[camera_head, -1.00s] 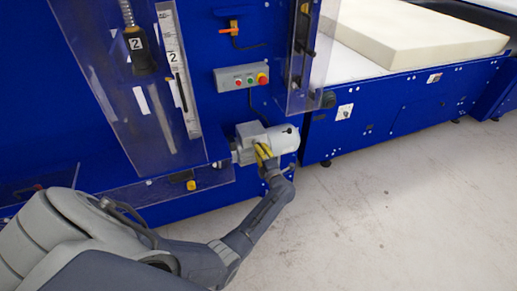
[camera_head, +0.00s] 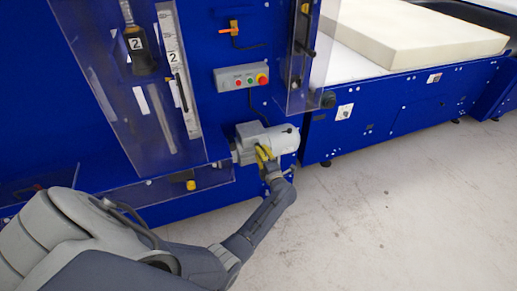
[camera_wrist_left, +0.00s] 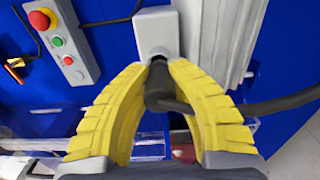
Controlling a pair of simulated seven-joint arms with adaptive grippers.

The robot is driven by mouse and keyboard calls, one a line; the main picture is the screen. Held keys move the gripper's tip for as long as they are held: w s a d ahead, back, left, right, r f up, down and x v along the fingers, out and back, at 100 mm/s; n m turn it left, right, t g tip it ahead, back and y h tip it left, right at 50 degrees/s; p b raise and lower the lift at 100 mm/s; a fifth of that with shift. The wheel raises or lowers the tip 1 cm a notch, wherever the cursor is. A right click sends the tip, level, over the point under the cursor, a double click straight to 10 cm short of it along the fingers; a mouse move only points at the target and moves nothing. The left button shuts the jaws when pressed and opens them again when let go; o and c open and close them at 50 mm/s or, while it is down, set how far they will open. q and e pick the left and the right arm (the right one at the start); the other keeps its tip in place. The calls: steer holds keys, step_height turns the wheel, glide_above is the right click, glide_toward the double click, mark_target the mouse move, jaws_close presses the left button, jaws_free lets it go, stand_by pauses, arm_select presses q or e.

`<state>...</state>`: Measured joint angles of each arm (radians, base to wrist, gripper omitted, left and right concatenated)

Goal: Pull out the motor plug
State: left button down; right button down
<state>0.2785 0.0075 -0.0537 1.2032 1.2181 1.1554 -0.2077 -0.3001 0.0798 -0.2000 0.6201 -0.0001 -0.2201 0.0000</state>
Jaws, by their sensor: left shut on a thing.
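The motor (camera_head: 270,138) is a pale grey-white housing on the lower front of the blue machine. The motor plug (camera_wrist_left: 158,88) is dark, with a dark cable running off to the right in the left wrist view. It sits against the pale connector box (camera_wrist_left: 157,32) of the motor. My left gripper (camera_head: 264,155), with yellow ribbed fingers, is at the near side of the motor. In the left wrist view its fingertips (camera_wrist_left: 160,66) are closed around the plug. In the head view the gripper hides the plug. My right gripper is not in view.
A grey control box (camera_head: 242,79) with red, green and other buttons is above the motor. Clear panels (camera_head: 300,60) stick out at the right and left. A foam block (camera_head: 425,35) lies on the conveyor at right. The floor (camera_head: 390,220) at lower right is free.

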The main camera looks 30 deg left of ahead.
arm_select(q)
steer(key=shift+s+d, duration=0.1)
steer(key=shift+v, duration=2.4)
steer(key=shift+f, duration=0.1)
